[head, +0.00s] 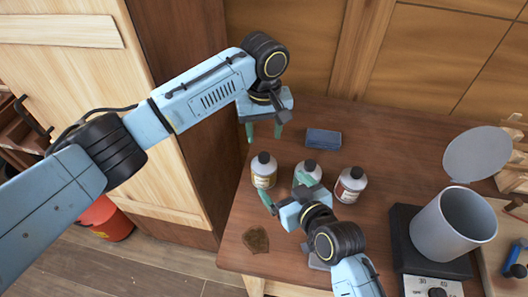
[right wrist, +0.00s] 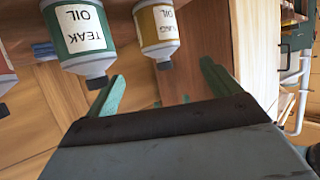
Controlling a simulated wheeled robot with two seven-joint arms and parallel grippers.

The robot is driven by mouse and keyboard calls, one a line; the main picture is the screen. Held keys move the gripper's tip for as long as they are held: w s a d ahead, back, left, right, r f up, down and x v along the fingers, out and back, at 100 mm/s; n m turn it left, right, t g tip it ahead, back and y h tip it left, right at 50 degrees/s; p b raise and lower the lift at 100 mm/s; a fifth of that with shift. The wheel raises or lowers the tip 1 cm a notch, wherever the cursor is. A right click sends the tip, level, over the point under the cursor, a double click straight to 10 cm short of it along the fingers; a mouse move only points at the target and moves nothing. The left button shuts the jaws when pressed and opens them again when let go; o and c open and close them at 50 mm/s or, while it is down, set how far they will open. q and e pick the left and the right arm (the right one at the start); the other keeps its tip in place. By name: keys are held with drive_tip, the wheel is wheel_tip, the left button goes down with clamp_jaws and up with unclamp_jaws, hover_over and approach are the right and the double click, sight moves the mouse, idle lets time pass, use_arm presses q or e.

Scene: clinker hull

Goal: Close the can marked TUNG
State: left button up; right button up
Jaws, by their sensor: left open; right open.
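The amber can (head: 263,174) stands upright at the left of three cans; its partly readable, inverted label in the right wrist view (right wrist: 158,24) seems to say TUNG OIL. A black cap (head: 263,157) sits on its top; I cannot tell how tight it is. My right gripper (head: 284,190) is open and empty in front of this can. In the right wrist view, the cap (right wrist: 164,65) appears between the two green fingers, without clear contact. My left gripper (head: 264,132) is open and empty above the table's back left, behind the amber can.
A green TEAK OIL can (head: 307,170) and a red-banded can (head: 351,185) stand to the right. A blue block (head: 324,138) lies behind. A grey pot (head: 453,225) stands on a dark scale (head: 405,240), near a round grey disc (head: 477,154). A brown patch (head: 256,239) lies front left.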

sight(266, 168)
use_arm(q)
drive_tip(key=shift+w+r, duration=0.1)
use_arm(e)
drive_tip(key=shift+r, duration=0.1)
use_arm(q)
drive_tip(key=shift+s, duration=0.3)
use_arm(e)
drive_tip(key=shift+s, duration=0.15)
drive_tip(key=x, duration=1.3)
drive_tip(key=shift+a, duration=0.1)
drive_tip(key=c, duration=1.7)
use_arm(q)
drive_tip(key=shift+d+n, duration=0.1)
drive_tip(key=shift+n, duration=0.3)
use_arm(e)
drive_tip(key=shift+c, duration=1.1)
use_arm(q)
drive_tip(key=shift+n, duration=1.1)
use_arm(e)
clamp_jaws()
use_arm(q)
drive_tip(key=shift+n, duration=0.8)
